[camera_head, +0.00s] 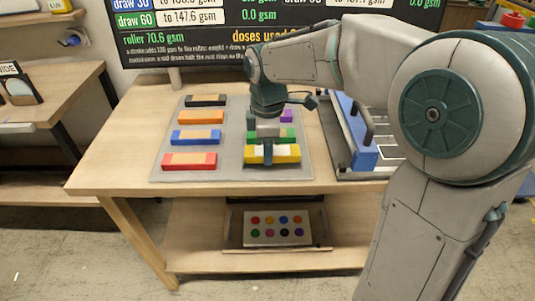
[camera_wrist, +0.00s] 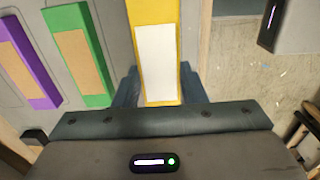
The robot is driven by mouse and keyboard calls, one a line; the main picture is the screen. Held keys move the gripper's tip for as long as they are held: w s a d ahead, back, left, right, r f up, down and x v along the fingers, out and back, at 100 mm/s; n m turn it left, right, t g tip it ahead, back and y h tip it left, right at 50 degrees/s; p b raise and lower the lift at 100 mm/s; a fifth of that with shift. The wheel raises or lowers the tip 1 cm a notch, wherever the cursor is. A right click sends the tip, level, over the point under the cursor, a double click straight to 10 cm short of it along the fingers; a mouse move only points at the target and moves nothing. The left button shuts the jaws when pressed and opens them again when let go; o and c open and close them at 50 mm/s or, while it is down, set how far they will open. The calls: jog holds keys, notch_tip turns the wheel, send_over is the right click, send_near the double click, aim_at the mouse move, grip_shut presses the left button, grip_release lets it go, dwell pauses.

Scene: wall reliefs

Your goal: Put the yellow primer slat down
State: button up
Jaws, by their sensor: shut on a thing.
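The yellow primer slat (camera_head: 289,154), with a pale patch on top, is at the front right of the grey mat (camera_head: 232,140). My gripper (camera_head: 267,153) comes down from above and is shut across its middle. I cannot tell whether the slat touches the mat or hangs just above it. In the wrist view the yellow slat (camera_wrist: 152,12) runs between the two dark fingers (camera_wrist: 160,88), its white patch facing me.
Behind it lie a green slat (camera_head: 287,134) and a purple slat (camera_head: 287,116). Red (camera_head: 172,161), blue (camera_head: 182,137), orange (camera_head: 186,117) and black slats (camera_head: 191,101) fill the left column. A blue-framed device (camera_head: 363,155) stands right of the mat. The table's front edge is close.

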jog(key=shift+f, duration=0.9)
jog(key=shift+f, duration=0.1)
jog(key=o, duration=1.1)
notch_tip(320, 180, up, 12)
jog(key=p, duration=0.3)
jog(key=s+d+f+m, duration=0.3)
jog(key=s+d+m, duration=0.1)
jog(key=s+m, duration=0.1)
jog(key=s+d+f+m+t, duration=0.1)
jog(key=s+d+f+m, duration=0.3)
jog(key=m, duration=0.3)
jog(key=s+d+f+m+t, duration=0.1)
jog(key=s+d+f+m, duration=0.2)
jog(key=s+d+m, duration=0.2)
jog(key=shift+s+d+f+m, duration=0.1)
jog(key=shift+s+m, duration=0.15)
jog(key=shift+s, duration=0.25)
jog(key=shift+s+d+f+m, duration=0.1)
jog(key=shift+s+m, duration=0.15)
jog(key=shift+s, duration=0.2)
